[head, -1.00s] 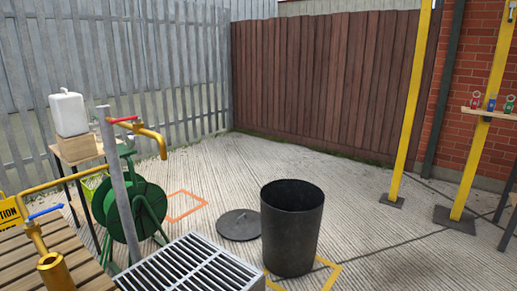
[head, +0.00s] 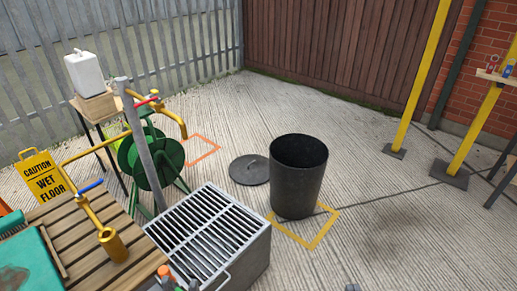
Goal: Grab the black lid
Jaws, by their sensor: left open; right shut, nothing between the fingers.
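The black lid (head: 247,171) lies flat on the concrete ground, with a small handle on top. It is just left of an open black bin (head: 298,180), which stands upright and hides none of the lid's handle. The bin's front edge stands by a yellow square outline (head: 318,236) on the ground. I cannot make out either of my grippers in the head view; nothing touches the lid.
A metal grated box (head: 215,240) stands in front of the lid. A green hose reel (head: 152,158) and a wooden slatted table (head: 85,235) are at left. Yellow posts (head: 425,75) stand at right. The ground right of the bin is clear.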

